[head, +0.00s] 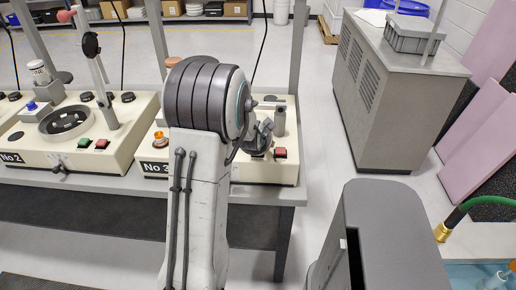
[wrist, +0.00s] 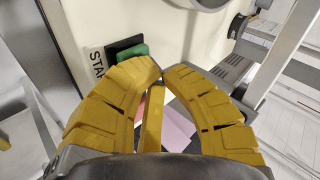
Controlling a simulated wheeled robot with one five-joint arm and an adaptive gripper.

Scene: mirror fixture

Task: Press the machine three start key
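Machine three (head: 265,171), a cream box labelled "No 3", stands on the bench, partly hidden behind my arm. Its green start key (wrist: 130,51) shows in the wrist view on a black base beside a partly covered "START" label (wrist: 97,62). The left finger overlaps the key's lower edge in the picture; I cannot tell whether they touch. My gripper (wrist: 164,74) has its yellow fingertips together, just right of and below the key, with nothing held. In the head view my gripper (head: 262,138) is over the machine's front right, near a red key (head: 280,153). The green key is hidden there.
Machine two (head: 70,140), with its own green and red keys, stands to the left on the same bench (head: 260,192). A grey cabinet (head: 390,95) with a crate on top stands at the right. Floor is clear between bench and cabinet.

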